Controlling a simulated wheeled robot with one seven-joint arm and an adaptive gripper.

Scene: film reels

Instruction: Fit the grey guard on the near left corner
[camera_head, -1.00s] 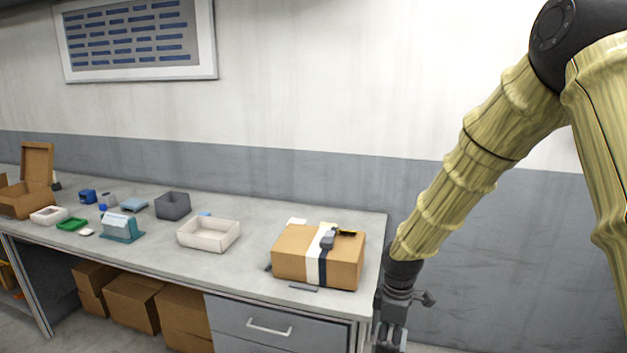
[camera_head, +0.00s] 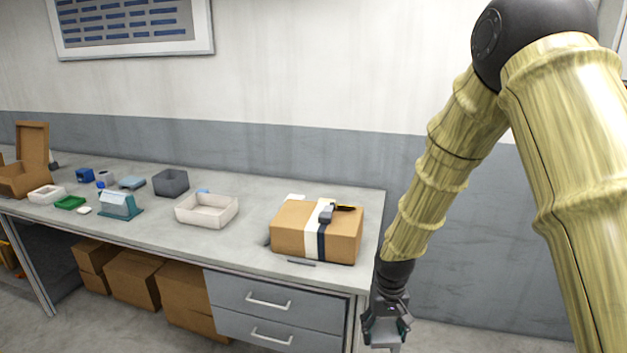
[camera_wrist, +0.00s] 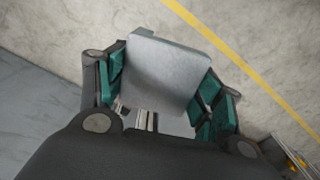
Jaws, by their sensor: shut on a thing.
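My gripper (camera_head: 387,325) hangs low beside the bench's right end, in front of and below the taped cardboard box. In the wrist view its teal-padded fingers (camera_wrist: 160,92) are shut on the grey guard (camera_wrist: 165,72), a flat light-grey piece with a raised edge at its upper left. The guard shows only faintly at the fingertips in the head view. The cardboard box (camera_head: 288,237), with a white and dark band, sits at the right end of the bench. Its near left corner is bare in the head view. The guard is well apart from the box.
A white tray (camera_head: 207,210) stands left. A grey bin (camera_head: 171,183) and teal stand (camera_head: 120,206) are farther left. Drawers (camera_head: 270,300) lie below.

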